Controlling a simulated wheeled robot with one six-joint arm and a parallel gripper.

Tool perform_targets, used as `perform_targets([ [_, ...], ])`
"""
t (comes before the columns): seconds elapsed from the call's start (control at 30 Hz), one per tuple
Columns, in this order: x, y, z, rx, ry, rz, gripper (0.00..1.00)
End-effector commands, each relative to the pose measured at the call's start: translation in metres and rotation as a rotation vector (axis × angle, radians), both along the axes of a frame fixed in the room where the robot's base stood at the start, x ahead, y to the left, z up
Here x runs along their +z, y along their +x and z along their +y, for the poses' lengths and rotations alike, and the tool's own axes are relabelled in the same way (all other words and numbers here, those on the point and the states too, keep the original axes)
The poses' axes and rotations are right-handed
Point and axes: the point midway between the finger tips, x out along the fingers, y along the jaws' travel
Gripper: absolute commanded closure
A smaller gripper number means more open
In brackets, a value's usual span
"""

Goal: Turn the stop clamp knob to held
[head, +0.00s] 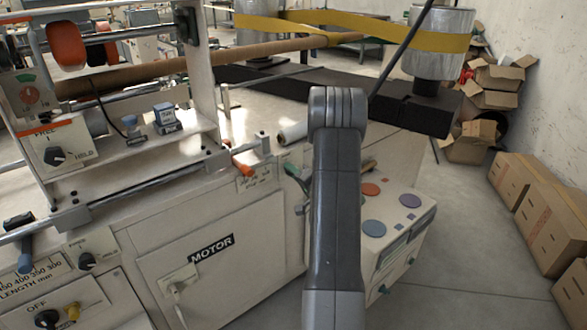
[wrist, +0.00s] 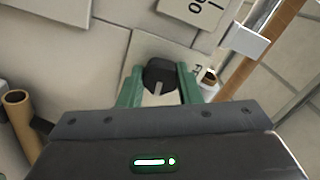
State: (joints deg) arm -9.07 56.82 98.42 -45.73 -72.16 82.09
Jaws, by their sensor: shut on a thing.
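In the wrist view a round black knob (wrist: 160,75) with a pale pointer line sits on a cream plate (wrist: 136,50). My gripper (wrist: 158,88) has its green fingers on either side of the knob and is shut on it. The pointer runs toward the bottom of the wrist picture. The plate's lettering is mostly hidden by the fingers. My gripper does not show in the head view, where my grey arm link stands in front of the machine. I cannot match the gripped knob to one in the head view.
Close to the gripped knob are a small brown-topped peg (wrist: 209,77), an open brown tube (wrist: 17,97) and a silver bracket (wrist: 245,42). The head view shows a FREE/HELD knob (head: 57,157), an OFF knob (head: 47,318) and cardboard boxes (head: 545,215). Floor at right is partly clear.

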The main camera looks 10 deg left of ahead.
Motion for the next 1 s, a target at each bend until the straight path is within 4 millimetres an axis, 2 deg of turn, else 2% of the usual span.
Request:
perform_targets([
  [0.5, 0.0026, 0.0001, 0.0003, 0.001, 0.279, 0.358, 0.92],
  [1.0, 0.001, 0.0002, 0.0001, 0.0, 0.403, 0.518, 0.92],
])
